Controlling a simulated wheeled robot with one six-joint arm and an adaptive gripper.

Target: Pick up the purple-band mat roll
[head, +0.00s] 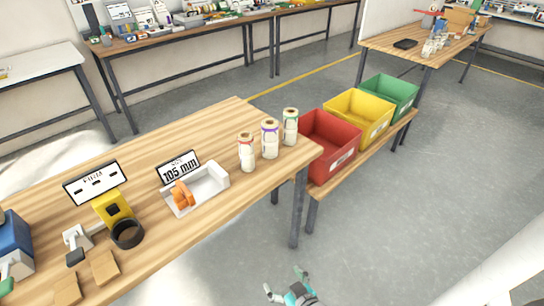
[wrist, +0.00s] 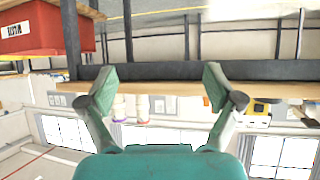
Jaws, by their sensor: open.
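The purple-band mat roll (head: 270,139) stands upright on the wooden table near its right end, in the head view. It is between the red-band roll (head: 246,153) and the green-band roll (head: 290,127), with small gaps. My gripper (head: 286,283) is open and empty, out over the floor in front of the table and well apart from the rolls. In the wrist view, which looks upside down, my gripper (wrist: 160,85) has its fingers spread wide. Pale rolls show small between them beyond the table edge; their bands are hard to tell apart there.
Red (head: 329,146), yellow (head: 358,117) and green (head: 389,96) bins stand on a low bench at the table's right end. A white fixture with a 105 mm sign (head: 179,167) and a yellow device (head: 112,209) stand left of the rolls. The floor in front is clear.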

